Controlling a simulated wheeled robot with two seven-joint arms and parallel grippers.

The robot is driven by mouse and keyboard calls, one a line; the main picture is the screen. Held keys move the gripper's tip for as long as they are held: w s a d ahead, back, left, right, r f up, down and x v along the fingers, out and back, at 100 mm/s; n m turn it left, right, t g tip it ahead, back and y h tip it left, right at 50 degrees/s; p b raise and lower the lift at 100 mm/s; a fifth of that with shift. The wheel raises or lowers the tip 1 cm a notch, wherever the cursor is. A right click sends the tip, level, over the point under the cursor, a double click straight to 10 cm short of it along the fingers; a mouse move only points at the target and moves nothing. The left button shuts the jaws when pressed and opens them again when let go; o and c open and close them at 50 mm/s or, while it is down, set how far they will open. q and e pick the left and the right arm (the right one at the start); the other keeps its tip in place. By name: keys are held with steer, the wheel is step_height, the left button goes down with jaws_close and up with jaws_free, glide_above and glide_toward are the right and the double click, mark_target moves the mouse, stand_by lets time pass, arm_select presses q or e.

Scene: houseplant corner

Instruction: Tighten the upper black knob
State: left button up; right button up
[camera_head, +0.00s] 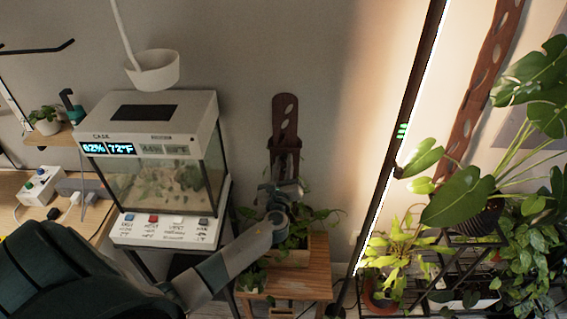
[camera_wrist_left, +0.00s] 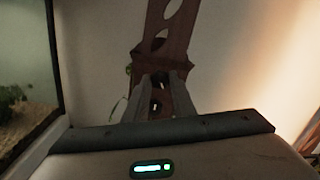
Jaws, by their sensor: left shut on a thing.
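A reddish-brown slotted board (camera_head: 285,118) stands upright against the wall behind the small plant stand. It also fills the upper middle of the left wrist view (camera_wrist_left: 180,22). My left gripper (camera_head: 282,188) is at the lower part of this board, in front of its wider sleeve. In the left wrist view its two grey fingers (camera_wrist_left: 158,80) point at the board and are closed on a small dark thing between them, which appears to be the upper black knob. My right gripper is not in view.
A glass terrarium case (camera_head: 163,180) with a lit display stands left of my left gripper. A wooden plant stand (camera_head: 312,270) with leafy plants is below it. A dark lamp pole (camera_head: 400,140) and shelved plants (camera_head: 465,200) are to the right.

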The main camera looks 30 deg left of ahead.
arm_select(q)
steer(key=shift+f, duration=0.15)
steer(key=o, duration=1.1)
steer(key=shift+c, duration=0.2)
steer(key=shift+v, duration=0.85)
steer(key=b+v, duration=0.5)
steer(key=v, duration=1)
steer(key=shift+s, duration=0.4)
steer(key=shift+d, duration=0.1)
